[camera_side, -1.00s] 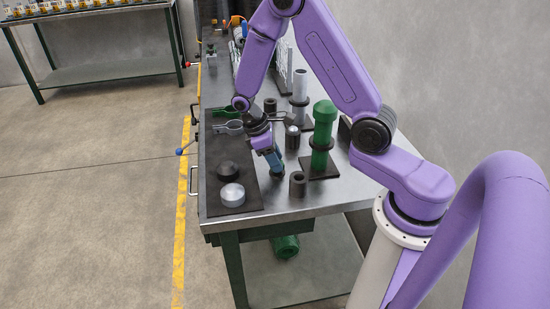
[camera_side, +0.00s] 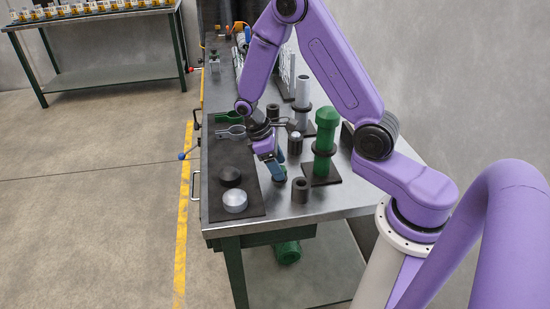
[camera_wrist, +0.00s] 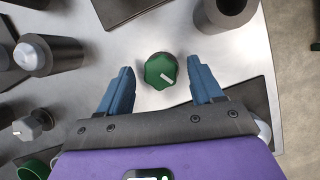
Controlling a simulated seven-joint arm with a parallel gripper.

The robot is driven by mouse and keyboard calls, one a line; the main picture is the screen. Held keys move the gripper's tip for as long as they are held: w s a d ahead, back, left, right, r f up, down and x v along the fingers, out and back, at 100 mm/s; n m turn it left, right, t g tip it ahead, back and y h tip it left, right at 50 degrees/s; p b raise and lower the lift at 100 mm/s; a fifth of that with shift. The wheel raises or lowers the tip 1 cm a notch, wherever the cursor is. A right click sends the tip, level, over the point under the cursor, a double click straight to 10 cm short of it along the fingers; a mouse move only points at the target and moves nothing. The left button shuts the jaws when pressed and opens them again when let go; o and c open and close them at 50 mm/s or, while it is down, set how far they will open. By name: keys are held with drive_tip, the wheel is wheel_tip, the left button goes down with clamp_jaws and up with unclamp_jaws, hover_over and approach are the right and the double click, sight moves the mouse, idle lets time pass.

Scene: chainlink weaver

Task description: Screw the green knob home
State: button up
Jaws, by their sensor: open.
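The green knob (camera_wrist: 160,71) has a lobed rim and a white pointer mark. It stands on the steel bench top in the wrist view. My gripper (camera_wrist: 160,65) is open, with one blue finger on each side of the knob and a visible gap to each. Nothing is held between the fingers. In the side view, my gripper (camera_side: 274,172) points down low over the bench, and I cannot clearly make out the knob there. The knob's underside and thread are hidden, so I cannot tell how far it is screwed in.
A dark hollow cylinder (camera_side: 300,190) stands close to my gripper. A tall green post (camera_side: 324,145) and a grey post (camera_side: 302,92) stand behind. A black puck (camera_side: 230,176) and a silver puck (camera_side: 235,201) lie on a dark mat (camera_side: 247,211) at the left.

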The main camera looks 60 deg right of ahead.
drive_tip(key=v, duration=1.7)
drive_tip(key=shift+r, duration=0.25)
drive_tip(key=shift+s, duration=0.1)
drive_tip(key=s+a+n+t, duration=0.3)
drive_tip(key=s+a, duration=0.4)
drive_tip(key=s, duration=0.4)
drive_tip(key=s+n+t+y, duration=0.1)
drive_tip(key=s+n+y, duration=0.1)
drive_tip(key=s, duration=1.4)
drive_tip(key=shift+f+n+y, duration=0.4)
drive_tip(key=shift+n, duration=0.2)
